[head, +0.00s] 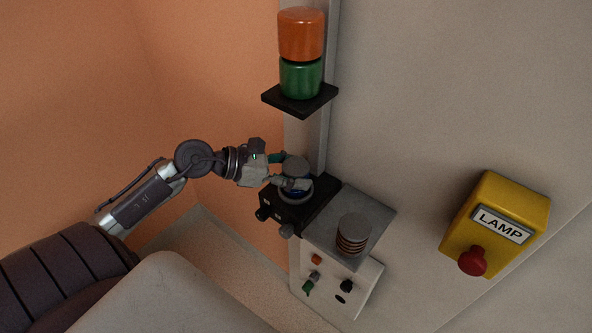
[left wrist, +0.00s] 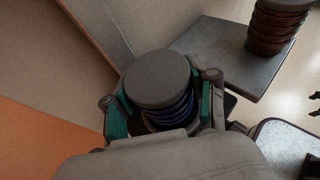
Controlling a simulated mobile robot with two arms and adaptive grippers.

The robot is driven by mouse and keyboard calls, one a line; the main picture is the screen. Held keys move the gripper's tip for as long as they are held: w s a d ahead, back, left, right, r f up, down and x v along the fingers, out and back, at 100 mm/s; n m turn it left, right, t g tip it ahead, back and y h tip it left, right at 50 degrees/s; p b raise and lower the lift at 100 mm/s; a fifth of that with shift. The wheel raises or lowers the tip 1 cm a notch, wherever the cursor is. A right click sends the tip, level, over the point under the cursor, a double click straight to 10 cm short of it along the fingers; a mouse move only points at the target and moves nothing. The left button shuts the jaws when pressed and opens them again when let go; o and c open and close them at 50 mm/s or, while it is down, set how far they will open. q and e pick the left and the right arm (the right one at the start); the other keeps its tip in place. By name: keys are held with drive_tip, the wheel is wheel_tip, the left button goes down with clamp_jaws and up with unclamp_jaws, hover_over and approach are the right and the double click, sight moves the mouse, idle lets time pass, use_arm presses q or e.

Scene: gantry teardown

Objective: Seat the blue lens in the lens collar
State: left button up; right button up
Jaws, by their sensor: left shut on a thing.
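The blue lens (head: 293,191) has a grey round cap and shows as a dark blue ribbed body in the left wrist view (left wrist: 172,112). My left gripper (head: 284,171) is shut on it, with green-padded fingers on either side of it in the left wrist view. The lens is at the grey ring of the lens collar (head: 307,196), on a black block with knobs. The fingers and cap hide part of the ring, so I cannot tell how deep the lens sits. My right gripper is not in view.
A brown ribbed lens with a grey cap (head: 353,236) stands on a grey shelf (head: 378,207) beside the block. Above, a black shelf (head: 272,98) holds orange and green lamps (head: 300,50). A white knob panel (head: 365,290) is below. A yellow LAMP box (head: 510,205) is at right.

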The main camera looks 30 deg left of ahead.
use_arm(q)
drive_tip(key=shift+f, duration=0.2)
drive_tip(key=o, duration=1.3)
drive_tip(key=shift+c, duration=0.2)
drive_tip(key=v, duration=1.2)
